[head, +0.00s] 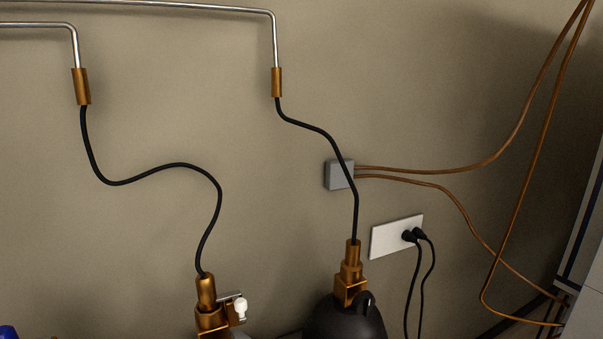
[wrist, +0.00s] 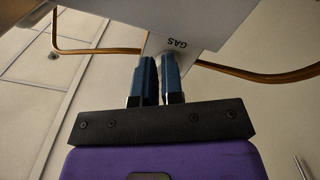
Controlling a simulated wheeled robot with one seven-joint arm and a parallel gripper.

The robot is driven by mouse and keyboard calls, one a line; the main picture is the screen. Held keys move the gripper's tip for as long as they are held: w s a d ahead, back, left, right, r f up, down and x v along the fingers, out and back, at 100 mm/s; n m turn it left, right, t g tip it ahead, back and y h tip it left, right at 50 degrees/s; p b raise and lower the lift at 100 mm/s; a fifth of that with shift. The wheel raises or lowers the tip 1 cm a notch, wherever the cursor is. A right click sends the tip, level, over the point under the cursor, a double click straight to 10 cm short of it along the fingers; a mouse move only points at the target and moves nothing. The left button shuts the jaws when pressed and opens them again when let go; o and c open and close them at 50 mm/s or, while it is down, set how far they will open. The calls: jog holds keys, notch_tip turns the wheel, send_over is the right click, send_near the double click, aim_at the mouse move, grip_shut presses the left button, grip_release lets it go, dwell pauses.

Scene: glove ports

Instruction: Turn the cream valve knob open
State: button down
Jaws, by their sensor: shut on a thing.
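My gripper (wrist: 160,68) shows in the wrist view, with two blue fingers on a black bar and a purple body. In the head view a small whitish knob (head: 240,308) sits on the right side of a brass valve (head: 210,318) at the bottom edge. My gripper does not show in the head view.
A black rounded vessel (head: 345,320) with a brass fitting (head: 351,280) stands right of the valve. Black hoses (head: 185,165) run up to metal pipes. A wall outlet (head: 388,238) has two plugged cords. Copper tubes (head: 445,187) cross the wall at the right.

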jog(key=shift+s+d+f, duration=0.2)
jog(key=shift+d, duration=0.2)
jog(key=shift+f+v, duration=0.1)
jog(key=shift+v, duration=1.3)
jog(key=shift+f+v, duration=0.15)
jog(key=shift+v, duration=1.25)
jog(key=shift+s+a, duration=0.1)
jog(key=shift+w+d+f, duration=0.1)
jog(key=shift+w+d, duration=0.8)
jog(key=shift+d, duration=0.25)
jog(key=shift+w+d, duration=0.9)
jog(key=shift+d, duration=0.4)
